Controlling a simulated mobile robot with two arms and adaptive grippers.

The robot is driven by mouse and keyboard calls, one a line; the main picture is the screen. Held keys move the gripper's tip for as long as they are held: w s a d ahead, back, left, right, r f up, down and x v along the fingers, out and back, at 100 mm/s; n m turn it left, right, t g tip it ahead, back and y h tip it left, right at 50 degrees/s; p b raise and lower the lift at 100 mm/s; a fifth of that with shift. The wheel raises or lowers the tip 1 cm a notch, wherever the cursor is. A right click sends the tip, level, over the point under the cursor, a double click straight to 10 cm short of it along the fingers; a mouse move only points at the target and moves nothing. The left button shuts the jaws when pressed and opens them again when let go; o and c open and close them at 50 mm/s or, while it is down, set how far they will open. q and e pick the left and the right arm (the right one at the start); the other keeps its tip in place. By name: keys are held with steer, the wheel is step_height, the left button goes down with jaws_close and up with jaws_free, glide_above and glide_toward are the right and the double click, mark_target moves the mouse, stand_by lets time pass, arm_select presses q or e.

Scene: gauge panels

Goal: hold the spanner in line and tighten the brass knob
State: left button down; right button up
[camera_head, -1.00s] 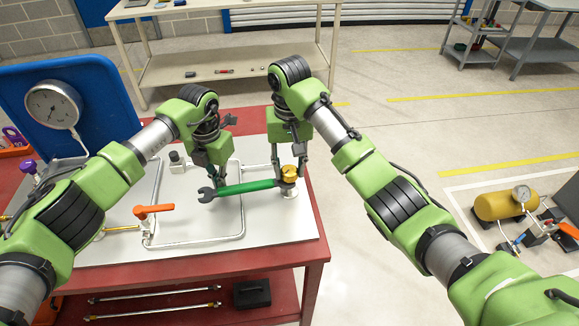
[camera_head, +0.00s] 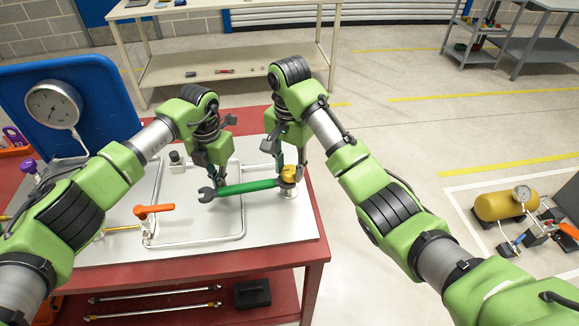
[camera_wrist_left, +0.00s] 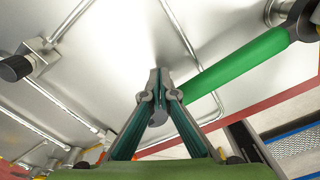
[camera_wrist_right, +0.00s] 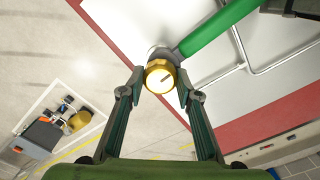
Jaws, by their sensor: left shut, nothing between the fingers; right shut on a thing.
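The green spanner (camera_head: 248,187) lies level across the right part of the grey panel, its open jaw at the left. Its ring end is at the fitting under the brass knob (camera_head: 289,174). My left gripper (camera_head: 212,180) is shut and empty beside the handle near the open jaw. In the left wrist view its closed fingertips (camera_wrist_left: 159,88) hide part of the spanner (camera_wrist_left: 240,65); I cannot tell whether they touch it. My right gripper (camera_wrist_right: 160,88) is shut on the brass knob (camera_wrist_right: 160,76), one finger on each side, above the spanner's ring end.
A pressure gauge (camera_head: 53,105) stands at the left by a blue board (camera_head: 105,95). An orange-handled valve (camera_head: 152,210) and bent pipework (camera_head: 205,241) are on the panel. The red bench's edge (camera_head: 318,225) runs close by the knob.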

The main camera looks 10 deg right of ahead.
mark_target(290, 169)
steer(key=shift+w+r, duration=0.2)
stand_by(0.3)
steer(key=o, duration=1.1)
steer(key=shift+s+f, duration=0.1)
steer(key=shift+r, duration=0.7)
step_height(290, 169, up, 11)
steer(key=shift+f, duration=0.2)
